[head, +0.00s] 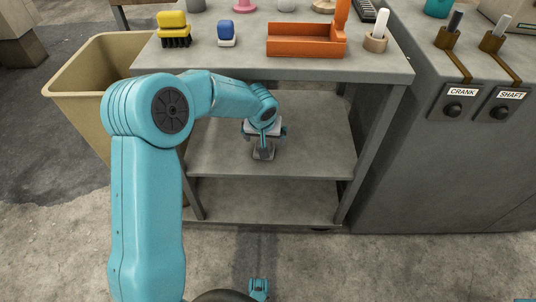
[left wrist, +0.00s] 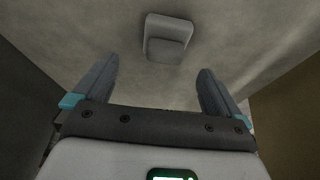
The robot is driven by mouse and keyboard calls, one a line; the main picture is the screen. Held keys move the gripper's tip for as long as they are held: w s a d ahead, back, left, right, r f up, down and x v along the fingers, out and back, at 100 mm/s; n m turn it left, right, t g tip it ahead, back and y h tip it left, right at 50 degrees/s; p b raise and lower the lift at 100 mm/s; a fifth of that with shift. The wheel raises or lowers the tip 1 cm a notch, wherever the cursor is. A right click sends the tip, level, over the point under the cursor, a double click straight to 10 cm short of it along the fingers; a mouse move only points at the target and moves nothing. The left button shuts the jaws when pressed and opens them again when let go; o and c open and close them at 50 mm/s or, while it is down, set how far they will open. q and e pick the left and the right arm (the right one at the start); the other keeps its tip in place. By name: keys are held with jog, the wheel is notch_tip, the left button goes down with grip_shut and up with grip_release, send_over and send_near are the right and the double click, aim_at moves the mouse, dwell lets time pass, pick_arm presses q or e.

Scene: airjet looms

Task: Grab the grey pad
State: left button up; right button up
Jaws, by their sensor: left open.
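The grey pad (left wrist: 167,38) is a rounded light-grey block lying on a grey surface in the left wrist view. It lies beyond my left gripper (left wrist: 160,75), whose two fingers are spread with nothing between them. In the head view, my left gripper (head: 264,135) reaches under the top of the cart, over its middle shelf. A small grey shape just below the gripper looks like the pad (head: 263,154), partly hidden by the gripper.
The cart's top (head: 375,70) overhangs the shelf and carries a yellow brush (head: 174,28), a blue-and-white item (head: 227,34) and an orange tray (head: 300,42). A tan bin (head: 85,85) stands left. A grey machine (head: 450,160) stands right. The middle shelf (head: 320,150) is otherwise largely bare.

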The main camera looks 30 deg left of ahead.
aim_at(271, 146)
pick_arm(q)
jog(key=shift+a+f, duration=0.2)
jog(key=shift+f, duration=0.7)
jog(key=b+x, duration=0.2)
jog(key=x, duration=0.3)
jog(key=shift+a, duration=0.1)
jog(key=shift+s, duration=0.1)
jog(key=shift+c, duration=0.3)
jog(key=c, duration=1)
jog(key=shift+c, duration=0.4)
jog(key=shift+r, duration=0.15)
